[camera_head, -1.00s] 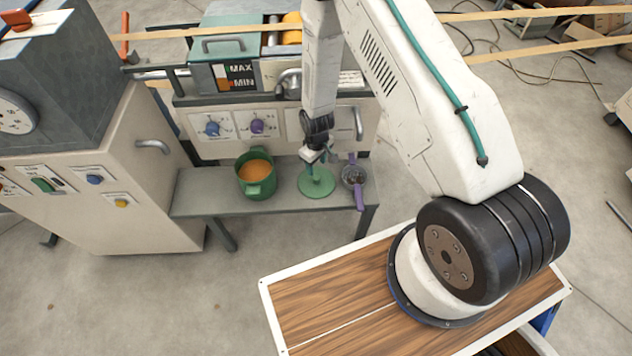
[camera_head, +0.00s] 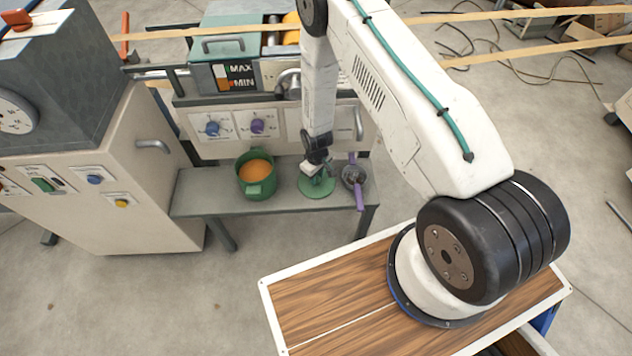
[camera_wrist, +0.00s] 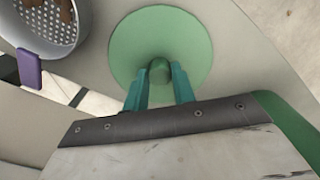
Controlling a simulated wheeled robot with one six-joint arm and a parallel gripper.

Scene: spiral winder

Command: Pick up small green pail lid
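The small green pail lid (camera_head: 317,187) is a flat round disc lying on the grey bench. It also shows in the wrist view (camera_wrist: 190,42), with a darker green knob (camera_wrist: 159,71) at its middle. My gripper (camera_wrist: 160,78) is right over the lid, its two teal fingers apart on either side of the knob. A gap shows between each finger and the knob. In the head view my gripper (camera_head: 314,172) is low over the lid, and its fingers are mostly hidden.
A green pail (camera_head: 257,180) with orange contents stands left of the lid. A metal strainer (camera_head: 354,176) with purple handles sits close on the right. The control panel (camera_head: 270,128) rises behind the grey bench (camera_head: 215,200).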

